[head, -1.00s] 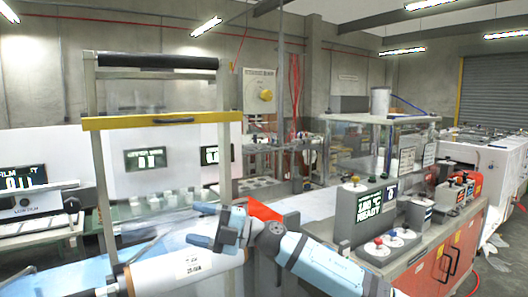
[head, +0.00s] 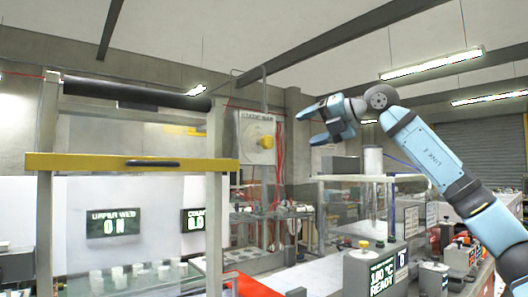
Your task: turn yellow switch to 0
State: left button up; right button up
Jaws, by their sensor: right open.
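The yellow switch (head: 266,142) is a round knob on a pale grey box (head: 245,151) labelled "STATIC BAR", fixed upright beyond the yellow-barred frame. Which mark the knob points to is too small to tell. My right gripper (head: 308,126) is raised to the right of the box, its fingers pointing left towards the knob. It is open and empty, and appears apart from the knob. My left gripper is not in view.
A frame with a yellow bar (head: 110,163) and dark top roller (head: 135,93) stands at the left. A display (head: 113,223) reads "UPPER WEB ON". A clear-sided enclosure (head: 350,212) and a control box (head: 372,268) stand below my right arm. Red cables hang beside the switch box.

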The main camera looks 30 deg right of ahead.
aim_at(270, 141)
jog(key=p+x, duration=0.1)
jog(key=x, duration=1.2)
jog(key=shift+w+d+r, duration=0.1)
jog(key=shift+w, duration=0.15)
jog(key=c, duration=0.9)
